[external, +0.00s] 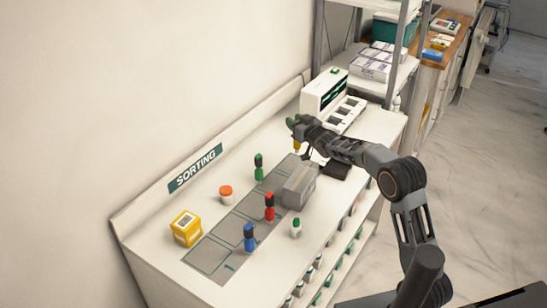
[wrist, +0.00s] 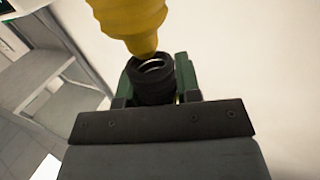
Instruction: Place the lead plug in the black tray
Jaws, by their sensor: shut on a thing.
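My gripper (external: 296,128) is shut on a yellow lead plug (external: 296,146) with a black collar, above the far part of the white counter. The plug hangs below the fingers. In the wrist view, the yellow plug (wrist: 133,20) runs out of the top edge, and its black end sits between the green finger pads of my gripper (wrist: 155,85). A flat black thing (external: 336,171), which looks like the black tray, lies on the counter under my forearm, to the right of and below the gripper. The arm covers part of it, so its inside is unclear.
A grey box (external: 299,186) stands near the tray. A white device (external: 325,92) stands behind the gripper. A yellow box (external: 186,228) sits front left.

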